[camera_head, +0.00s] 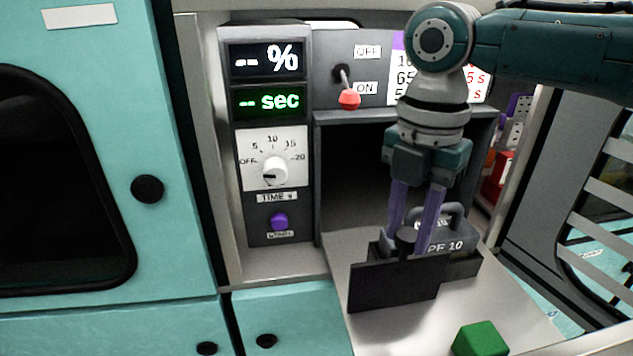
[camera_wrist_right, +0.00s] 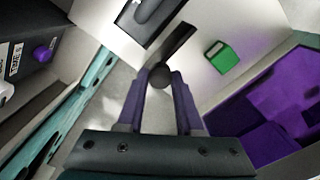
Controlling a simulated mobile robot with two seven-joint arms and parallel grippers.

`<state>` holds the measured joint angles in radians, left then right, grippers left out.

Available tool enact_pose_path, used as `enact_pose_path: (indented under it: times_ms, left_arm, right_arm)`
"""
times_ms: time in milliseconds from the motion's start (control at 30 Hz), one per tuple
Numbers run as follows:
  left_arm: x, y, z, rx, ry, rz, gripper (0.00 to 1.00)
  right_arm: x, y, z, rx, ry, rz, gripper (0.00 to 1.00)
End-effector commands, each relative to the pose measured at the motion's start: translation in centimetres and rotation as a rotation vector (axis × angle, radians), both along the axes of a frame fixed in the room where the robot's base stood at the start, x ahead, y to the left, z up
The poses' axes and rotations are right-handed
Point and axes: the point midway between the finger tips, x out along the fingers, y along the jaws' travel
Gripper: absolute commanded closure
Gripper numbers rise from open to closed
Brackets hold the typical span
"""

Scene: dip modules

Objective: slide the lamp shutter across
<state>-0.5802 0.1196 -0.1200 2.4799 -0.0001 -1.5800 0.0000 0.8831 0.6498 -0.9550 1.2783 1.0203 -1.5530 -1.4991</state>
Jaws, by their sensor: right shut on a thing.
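The lamp shutter (camera_head: 390,288) is a flat black plate standing upright at the front of the grey PF 10 block (camera_head: 452,236), which has a handle on top. The plate sticks out to the left of the block. Its round black knob (camera_head: 405,236) also shows in the right wrist view (camera_wrist_right: 160,76). My right gripper (camera_head: 409,246) reaches down from above, its two purple fingers shut on the knob. The fingers and knob hide part of the block. My left gripper is not in view.
A green block (camera_head: 480,339) lies on the pale surface (camera_head: 385,335) at the front right. A control panel (camera_head: 273,160) with a dial and displays stands left of a dark opening. A red-tipped switch (camera_head: 349,98) sits above. A purple bin (camera_wrist_right: 280,85) shows in the wrist view.

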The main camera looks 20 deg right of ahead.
Motion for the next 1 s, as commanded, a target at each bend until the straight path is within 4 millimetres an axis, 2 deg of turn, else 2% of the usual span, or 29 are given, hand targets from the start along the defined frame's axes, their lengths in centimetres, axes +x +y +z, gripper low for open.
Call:
enact_pose_path:
  times_ms: [167,233,500,600,933,967,1000]
  left_arm:
    - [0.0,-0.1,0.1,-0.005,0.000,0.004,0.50]
    - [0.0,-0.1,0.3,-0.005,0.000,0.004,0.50]
    - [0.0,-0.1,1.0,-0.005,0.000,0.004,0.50]
    - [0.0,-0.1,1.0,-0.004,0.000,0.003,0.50]
    - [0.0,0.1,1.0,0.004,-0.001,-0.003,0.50]
    - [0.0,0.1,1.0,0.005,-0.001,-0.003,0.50]
    - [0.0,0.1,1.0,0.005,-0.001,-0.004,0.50]
  right_arm:
    - [0.0,-0.1,0.1,0.001,0.000,-0.001,1.00]
    - [-0.2,-0.9,0.1,0.000,0.002,-0.003,1.00]
    - [-1.5,-6.4,0.0,0.000,0.002,-0.007,1.00]
    - [-1.8,-7.4,0.0,0.000,0.001,-0.004,1.00]
    - [-1.9,-7.9,0.0,-0.004,0.002,-0.003,1.00]
    - [-1.9,-8.0,0.0,-0.005,0.001,-0.003,0.62]
    - [-1.9,-7.9,0.0,-0.005,0.001,-0.004,0.57]
